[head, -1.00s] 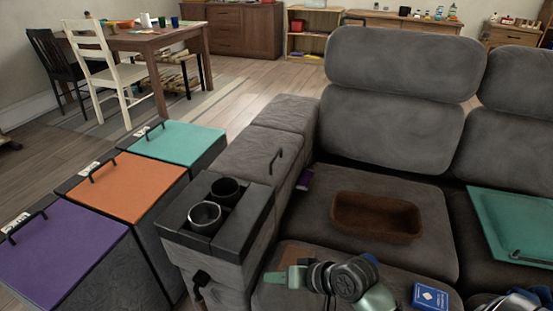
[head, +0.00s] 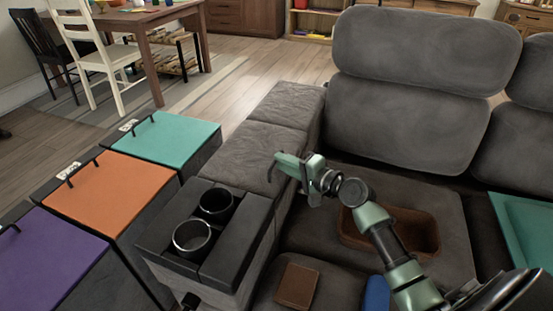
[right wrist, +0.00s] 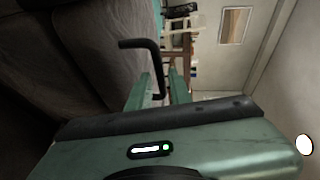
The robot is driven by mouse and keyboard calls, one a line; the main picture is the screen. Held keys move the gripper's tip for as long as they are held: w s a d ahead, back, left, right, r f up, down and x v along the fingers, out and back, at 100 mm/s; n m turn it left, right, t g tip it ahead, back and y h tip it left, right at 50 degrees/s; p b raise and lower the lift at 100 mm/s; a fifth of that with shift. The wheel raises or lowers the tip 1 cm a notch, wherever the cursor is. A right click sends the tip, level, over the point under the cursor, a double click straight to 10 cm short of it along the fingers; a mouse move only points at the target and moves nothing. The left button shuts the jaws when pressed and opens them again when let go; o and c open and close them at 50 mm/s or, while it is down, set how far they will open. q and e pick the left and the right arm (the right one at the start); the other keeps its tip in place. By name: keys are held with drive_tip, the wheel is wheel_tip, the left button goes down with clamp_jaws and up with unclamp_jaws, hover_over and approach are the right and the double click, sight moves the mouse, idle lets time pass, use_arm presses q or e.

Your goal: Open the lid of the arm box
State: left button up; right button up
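The arm box is the grey sofa armrest, with a padded grey lid (head: 252,155) behind the cup holders; the lid looks closed. Its black bar handle (right wrist: 156,62) shows clearly in the right wrist view. In the head view, my gripper mostly hides the handle. My right gripper (head: 286,166) is at the handle on the lid's right side. In the right wrist view, its two green fingers (right wrist: 161,88) are apart, with the lower end of the handle between them. I cannot see clear contact. My left gripper is not in view.
Two cup holders (head: 193,234) sit at the armrest's front. A brown tray (head: 420,231), a brown wallet-like item (head: 297,285) and a blue item (head: 377,294) lie on the seats. Purple (head: 45,262), orange (head: 98,193) and teal (head: 165,138) lidded boxes stand at the left.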

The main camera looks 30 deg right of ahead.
drive_tip(key=shift+x, duration=1.55)
clamp_jaws()
drive_tip(key=shift+f, duration=0.1)
